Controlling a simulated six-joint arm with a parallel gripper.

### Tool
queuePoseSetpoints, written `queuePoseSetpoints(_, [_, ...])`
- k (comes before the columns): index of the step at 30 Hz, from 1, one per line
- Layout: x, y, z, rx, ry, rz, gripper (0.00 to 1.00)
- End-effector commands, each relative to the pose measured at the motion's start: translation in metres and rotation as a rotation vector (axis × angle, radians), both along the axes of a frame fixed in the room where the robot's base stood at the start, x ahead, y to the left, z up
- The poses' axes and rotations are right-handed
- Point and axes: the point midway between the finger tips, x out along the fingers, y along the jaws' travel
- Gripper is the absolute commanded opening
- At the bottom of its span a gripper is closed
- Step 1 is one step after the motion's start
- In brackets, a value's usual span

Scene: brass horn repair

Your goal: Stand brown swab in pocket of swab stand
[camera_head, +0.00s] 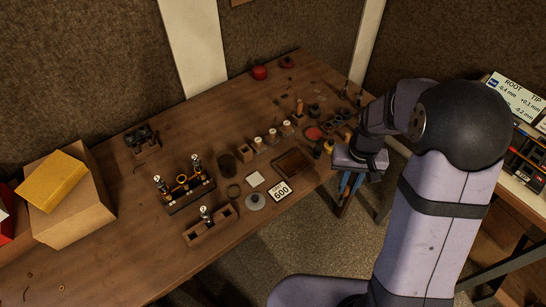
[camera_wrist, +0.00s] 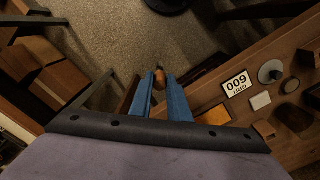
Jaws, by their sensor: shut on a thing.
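My gripper (camera_head: 349,184) hangs by the right edge of the workbench, with its blue fingers pointing down. In the wrist view my gripper (camera_wrist: 161,84) is shut on a small rounded brown piece, the brown swab (camera_wrist: 160,77), which shows between the fingertips. The swab cannot be made out in the head view.
Near my gripper on the bench (camera_head: 120,214) are a brown tray (camera_head: 292,163), a 600 card (camera_head: 279,191) and small pots. A dark fixture with brass parts (camera_head: 183,193) stands farther left. Cardboard boxes (camera_head: 77,207) are at far left. The front left bench is mostly clear.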

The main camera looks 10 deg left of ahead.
Motion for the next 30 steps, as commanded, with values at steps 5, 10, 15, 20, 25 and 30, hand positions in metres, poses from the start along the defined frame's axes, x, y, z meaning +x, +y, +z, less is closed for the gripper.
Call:
queuePoseSetpoints(5, [0.006,0.004,0.003,0.000,-0.002,0.009,0.00])
queuePoseSetpoints(10, [0.027,0.019,0.014,0.000,-0.003,0.042,0.00])
queuePoseSetpoints(15, [0.060,0.050,0.031,0.000,-0.002,0.103,0.00])
queuePoseSetpoints(20, [0.092,0.090,0.051,0.000,-0.001,0.173,0.00])
queuePoseSetpoints(25, [0.118,0.140,0.071,0.000,-0.001,0.249,0.00])
queuePoseSetpoints(30, [0.134,0.193,0.090,0.000,0.000,0.325,0.00])
